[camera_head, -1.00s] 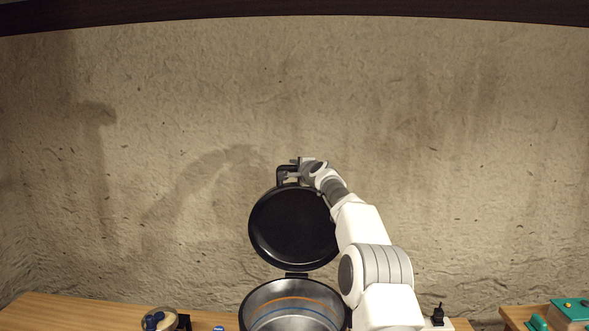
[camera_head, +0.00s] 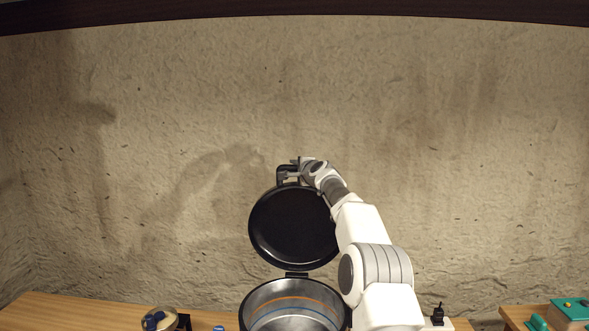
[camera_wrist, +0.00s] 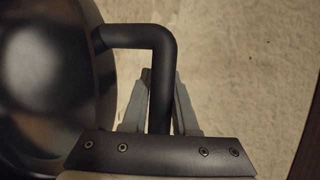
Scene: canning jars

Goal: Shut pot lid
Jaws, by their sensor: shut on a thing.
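The black pot lid (camera_head: 293,228) stands raised, hinged at the back of the metal pot (camera_head: 290,308), whose open inside shows below it. The lid's black handle (camera_wrist: 150,38) sticks out from the lid's edge. My gripper (camera_head: 290,174) is at the top of the lid and is shut on this handle. In the wrist view my gripper's fingers (camera_wrist: 157,98) lie on both sides of the handle bar, and the dark lid (camera_wrist: 45,75) fills the left. The lower front of the pot is cut off by the frame edge.
A round jar-like thing with blue parts (camera_head: 158,319) and a small blue cap (camera_head: 218,328) are on the wooden table (camera_head: 70,309) left of the pot. A teal box (camera_head: 571,311) is at the far right. The wall (camera_head: 150,130) is behind the lid.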

